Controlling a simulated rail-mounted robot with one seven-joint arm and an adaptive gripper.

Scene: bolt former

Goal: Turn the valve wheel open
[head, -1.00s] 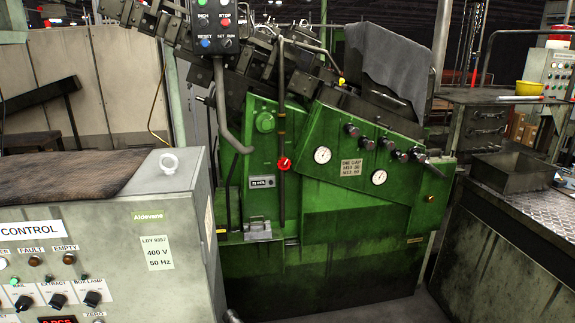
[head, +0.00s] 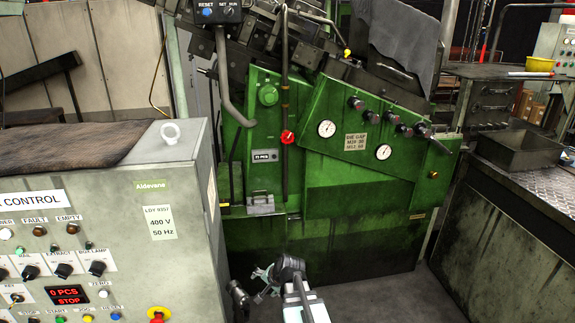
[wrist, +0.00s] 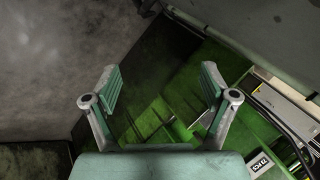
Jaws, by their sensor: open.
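The valve wheel (head: 287,136) is a small red wheel on a dark vertical pipe at the front of the green machine (head: 330,230). It is in plain sight in the head view; I cannot make it out in the wrist view. My gripper (head: 263,284) is low in front of the machine, well below the wheel and a little to its left in the picture, apart from it. The wrist view shows its two pale green fingers (wrist: 162,88) spread wide with nothing between them.
The grey control cabinet (head: 180,240) stands close on the left. A small counter (head: 264,156) and a metal latch box (head: 260,204) sit left of the pipe. Two gauges (head: 326,128) and several dark knobs are to the right. Open floor (head: 400,295) lies in front.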

